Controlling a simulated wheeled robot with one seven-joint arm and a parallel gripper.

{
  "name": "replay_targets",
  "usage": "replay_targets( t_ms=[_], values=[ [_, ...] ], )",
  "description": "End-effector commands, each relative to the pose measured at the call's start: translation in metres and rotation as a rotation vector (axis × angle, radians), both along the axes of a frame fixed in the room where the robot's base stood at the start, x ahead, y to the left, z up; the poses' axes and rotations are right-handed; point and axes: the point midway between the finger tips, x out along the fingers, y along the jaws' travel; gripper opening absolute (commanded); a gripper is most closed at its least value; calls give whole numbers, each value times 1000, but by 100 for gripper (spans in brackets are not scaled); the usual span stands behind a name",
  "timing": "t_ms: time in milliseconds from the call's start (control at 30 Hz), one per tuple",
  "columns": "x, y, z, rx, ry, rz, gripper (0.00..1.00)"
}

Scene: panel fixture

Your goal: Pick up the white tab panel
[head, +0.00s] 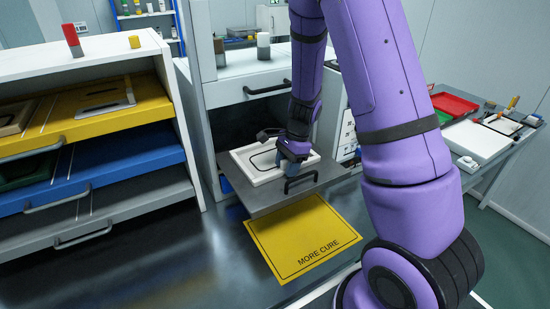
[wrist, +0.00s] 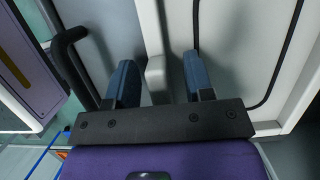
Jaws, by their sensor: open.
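The white tab panel (head: 246,164) lies on the pulled-out grey tray (head: 262,205) of the middle cabinet, with a black line inset along its edge. In the wrist view the panel (wrist: 230,50) fills the right half, and its small white tab (wrist: 156,74) sticks out toward my gripper. My gripper (wrist: 160,78) is open, one blue finger on each side of the tab, with gaps showing. In the head view my gripper (head: 290,157) is at the panel's near right edge and hides part of it. I cannot tell how deep the fingers reach around the tab.
A black handle (head: 302,178) on the tray's front stands close to my gripper; the wrist view shows it (wrist: 70,50) left of the fingers. A yellow "MORE CURE" sheet (head: 303,240) lies below. A left rack has yellow (head: 130,112), blue and grey shelves. A side table holds a red tray (head: 455,104).

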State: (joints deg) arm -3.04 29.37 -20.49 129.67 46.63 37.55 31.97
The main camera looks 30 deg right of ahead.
Motion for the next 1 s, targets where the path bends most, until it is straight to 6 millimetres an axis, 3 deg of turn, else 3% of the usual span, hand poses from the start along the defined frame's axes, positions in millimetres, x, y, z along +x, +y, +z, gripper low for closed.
replay_targets(
  t_ms=[200,400,433,767,1000],
  values=[
    [0,0,0,0,0,0,48],
    [0,0,0,0,0,-1,2],
    [0,0,0,0,0,-1,0],
    [0,0,3,0,-2,-1,0],
    [1,1,34,1,-6,1,0]
  ],
)
